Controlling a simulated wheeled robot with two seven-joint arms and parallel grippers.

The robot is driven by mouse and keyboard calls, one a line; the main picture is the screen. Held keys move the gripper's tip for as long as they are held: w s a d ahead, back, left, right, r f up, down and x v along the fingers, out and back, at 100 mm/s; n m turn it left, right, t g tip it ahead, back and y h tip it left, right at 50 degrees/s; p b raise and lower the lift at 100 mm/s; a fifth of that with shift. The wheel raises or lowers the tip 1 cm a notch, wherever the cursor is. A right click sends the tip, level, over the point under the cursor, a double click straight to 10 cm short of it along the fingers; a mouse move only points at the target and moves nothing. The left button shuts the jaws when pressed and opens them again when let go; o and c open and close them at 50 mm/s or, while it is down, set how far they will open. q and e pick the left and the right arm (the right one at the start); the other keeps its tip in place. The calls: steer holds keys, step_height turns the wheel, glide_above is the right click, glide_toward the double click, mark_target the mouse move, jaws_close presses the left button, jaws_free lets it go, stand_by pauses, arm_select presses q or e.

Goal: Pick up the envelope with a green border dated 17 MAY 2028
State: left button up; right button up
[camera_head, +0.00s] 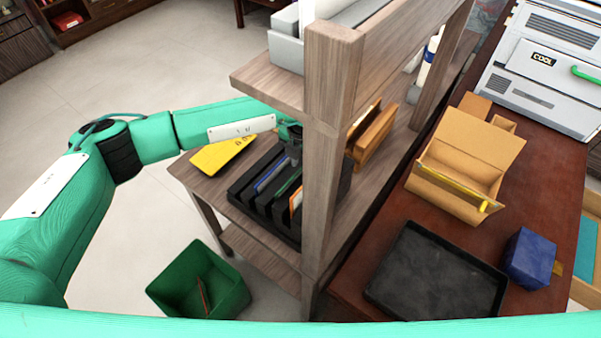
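A black slotted rack (246,195) stands on the left part of the wooden shelf and holds several upright envelopes, seen mostly by their edges. One shows a green edge (287,186), one a blue edge (270,176) and one an orange edge (296,200). Dates cannot be read. My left gripper (294,158) points down over the back of the rack, close to the envelopes and partly hidden by the shelf post. Its fingers are too small and covered to tell if they are open or touch an envelope. My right gripper is not in view.
The shelf post (334,160) stands just right of my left gripper, under an upper board (265,88). A yellow item (220,156) lies left of the rack. A green bin (198,285) is on the floor. A black tray (435,275) and open box (455,168) are on the desk.

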arm_select(q)
steer(key=shift+f, duration=0.45)
steer(key=shift+c, duration=0.2)
jaws_close()
